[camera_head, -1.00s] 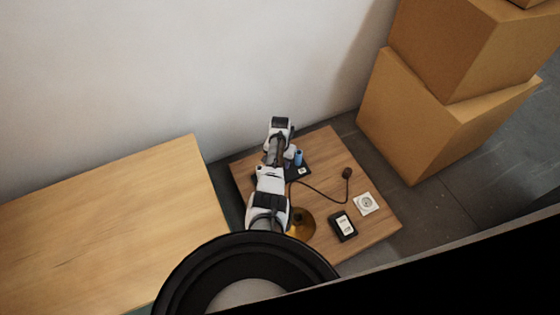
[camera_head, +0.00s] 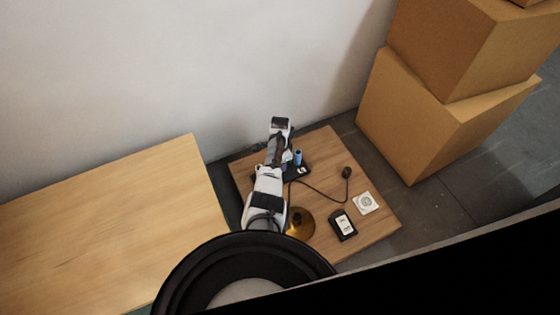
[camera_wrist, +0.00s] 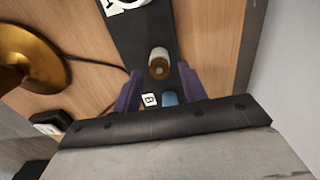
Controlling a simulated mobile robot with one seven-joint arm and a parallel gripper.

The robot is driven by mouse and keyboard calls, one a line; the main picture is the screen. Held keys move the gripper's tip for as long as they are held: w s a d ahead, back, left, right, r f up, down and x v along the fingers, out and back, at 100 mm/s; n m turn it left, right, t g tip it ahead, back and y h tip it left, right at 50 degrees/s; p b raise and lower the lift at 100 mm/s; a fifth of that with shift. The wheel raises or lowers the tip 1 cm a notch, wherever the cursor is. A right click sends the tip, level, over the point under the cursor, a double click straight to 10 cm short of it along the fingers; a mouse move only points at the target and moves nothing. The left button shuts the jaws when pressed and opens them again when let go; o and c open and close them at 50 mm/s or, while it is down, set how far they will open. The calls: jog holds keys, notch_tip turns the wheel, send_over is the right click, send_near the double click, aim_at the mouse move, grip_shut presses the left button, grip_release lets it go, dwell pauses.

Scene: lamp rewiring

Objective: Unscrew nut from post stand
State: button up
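In the wrist view, a short upright pale post with a brass-coloured nut-like top (camera_wrist: 158,64) stands on a black mat (camera_wrist: 143,38). My gripper (camera_wrist: 159,72) has its two purple fingers spread, one to each side of the post in this view. I see gaps between the fingers and the post, and cannot tell the height difference. A blue cylinder (camera_wrist: 170,98) and a small white label marked B (camera_wrist: 150,99) show nearer the palm. In the head view, my arm hides the post and the fingers; the blue cylinder (camera_head: 298,157) and part of the black mat (camera_head: 297,172) show beside it.
A brass lamp base (camera_head: 301,224), a black cord with a round end (camera_head: 347,173), a black box with white labels (camera_head: 343,225) and a white socket (camera_head: 366,203) lie on the low wooden table (camera_head: 325,150). A wall stands behind; cardboard boxes (camera_head: 430,120) stand right.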

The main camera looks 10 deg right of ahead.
jog(key=c, duration=0.8)
jog(key=n, duration=0.4)
jog(key=shift+c, duration=0.2)
jog(key=n, duration=0.4)
jog(key=n, duration=0.6)
jog(key=shift+a+n, duration=0.15)
jog(key=shift+n, duration=0.25)
jog(key=shift+w+n, duration=0.1)
jog(key=shift+n, duration=0.5)
jog(key=shift+p, duration=0.3)
jog(key=n, duration=0.5)
jog(key=shift+a, duration=0.1)
jog(key=shift+r+p, duration=1.75)
jog(key=shift+r, duration=0.05)
